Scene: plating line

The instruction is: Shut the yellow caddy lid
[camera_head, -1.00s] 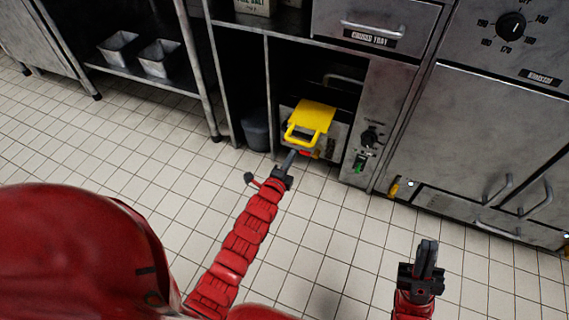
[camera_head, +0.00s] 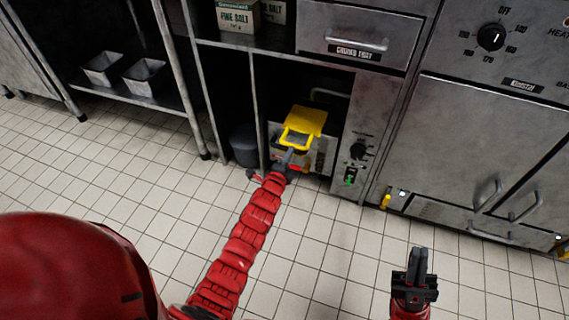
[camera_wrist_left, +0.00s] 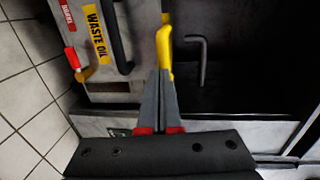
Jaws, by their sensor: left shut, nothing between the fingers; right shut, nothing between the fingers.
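The yellow caddy lid (camera_head: 307,119) with its loop handle shows in the head view, on the caddy low in the open bay under the counter. In the left wrist view the lid (camera_wrist_left: 165,42) shows nearly edge-on, just beyond my fingertips; I cannot tell how far open it is. The grey caddy body (camera_wrist_left: 128,12) bears a "WASTE OIL" label and a black handle. My left gripper (camera_head: 288,155) is shut and empty, its tips at the front edge of the lid handle; contact is unclear. My right gripper (camera_head: 420,262) is shut and empty over the floor.
A divider and a dark bin (camera_head: 243,146) stand left of the caddy. A drawer (camera_head: 358,30) is above. A bent handle (camera_wrist_left: 200,58) shows behind the lid. The tiled floor in front is clear.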

